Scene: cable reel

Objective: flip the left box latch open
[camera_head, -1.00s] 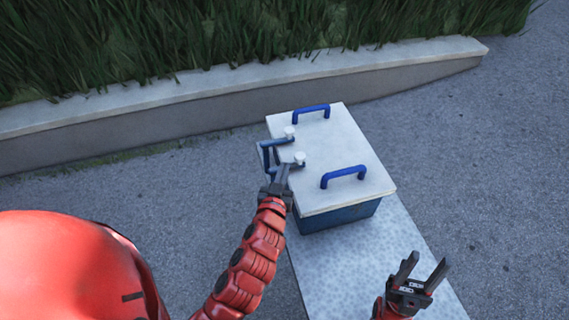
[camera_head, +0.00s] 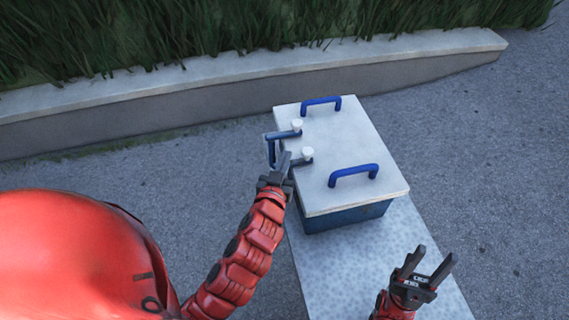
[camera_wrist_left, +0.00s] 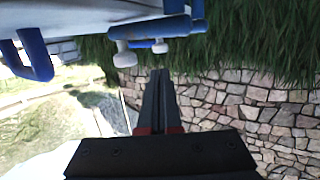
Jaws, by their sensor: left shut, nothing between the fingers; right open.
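The box has a white lid (camera_head: 335,140) with two blue handles and a blue body (camera_head: 347,218). The blue latch (camera_head: 271,150) is at the box's left side, its arms reaching over the lid edge to two white knobs (camera_head: 297,125). My left gripper (camera_head: 285,162) is shut and empty at the latch's near end, close to the nearer knob. Contact cannot be told. In the left wrist view its fingers (camera_wrist_left: 159,85) are together, just below the blue latch bar (camera_wrist_left: 150,28) and white knobs. My right gripper (camera_head: 432,266) is open and empty, right of the box's near end.
The box stands on a narrow speckled grey bench (camera_head: 340,265). Its near part is bare beside my right gripper. A low concrete kerb (camera_head: 130,115) with tall grass (camera_head: 200,40) runs behind. Open pavement (camera_head: 470,150) lies to the right.

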